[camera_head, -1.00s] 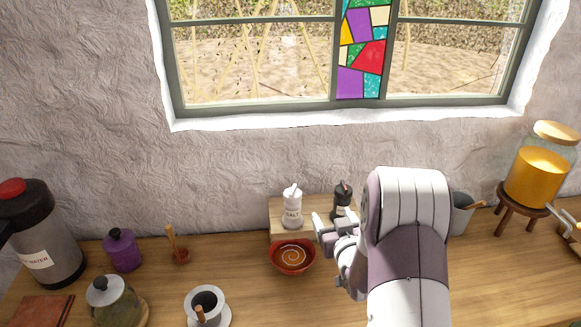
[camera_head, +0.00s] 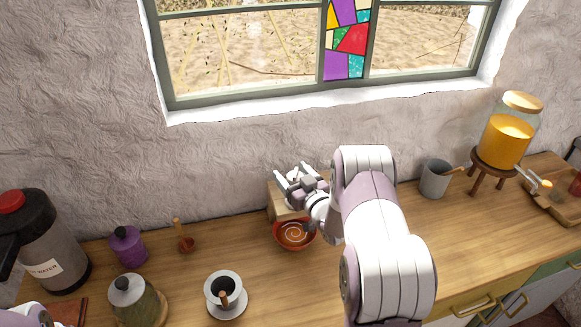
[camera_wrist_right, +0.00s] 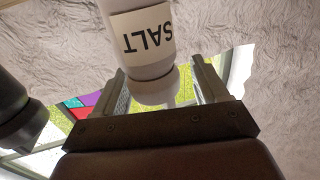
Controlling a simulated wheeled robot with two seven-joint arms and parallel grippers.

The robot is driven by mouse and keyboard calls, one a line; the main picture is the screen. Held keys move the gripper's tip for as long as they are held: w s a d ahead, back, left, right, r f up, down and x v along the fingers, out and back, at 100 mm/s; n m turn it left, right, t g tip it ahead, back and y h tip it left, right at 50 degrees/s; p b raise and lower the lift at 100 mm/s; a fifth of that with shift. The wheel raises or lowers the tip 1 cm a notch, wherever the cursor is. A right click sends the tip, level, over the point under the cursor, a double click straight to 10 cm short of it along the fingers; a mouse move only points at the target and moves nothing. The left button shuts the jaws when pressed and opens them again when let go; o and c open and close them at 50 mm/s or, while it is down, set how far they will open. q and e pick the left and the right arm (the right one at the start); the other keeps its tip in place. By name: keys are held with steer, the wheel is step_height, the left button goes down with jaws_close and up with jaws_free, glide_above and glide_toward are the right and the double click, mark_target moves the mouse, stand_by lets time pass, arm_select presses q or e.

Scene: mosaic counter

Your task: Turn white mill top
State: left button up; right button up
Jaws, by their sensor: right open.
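The white mill, labelled SALT, shows upside down in the right wrist view (camera_wrist_right: 148,45). Its rounded white top (camera_wrist_right: 155,90) is between the two fingers of my right gripper (camera_wrist_right: 160,82). The fingers are open, with a gap visible on either side of the top. In the head view my right gripper (camera_head: 290,178) is over the wooden stand by the wall and hides most of the white mill. My left gripper is out of view.
The black mill (camera_wrist_right: 20,115) is beside the white one. A red bowl (camera_head: 294,236) sits in front of the wooden stand (camera_head: 276,205). A grey mug (camera_head: 435,180) and a drink dispenser (camera_head: 505,140) are to the right. Several jars and a flask (camera_head: 45,235) are at left.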

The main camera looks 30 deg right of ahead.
steer(key=shift+w+d, duration=0.3)
steer(key=shift+w, duration=0.15)
steer(key=shift+w+a, duration=0.1)
steer(key=shift+a, duration=0.05)
steer(key=c, duration=1)
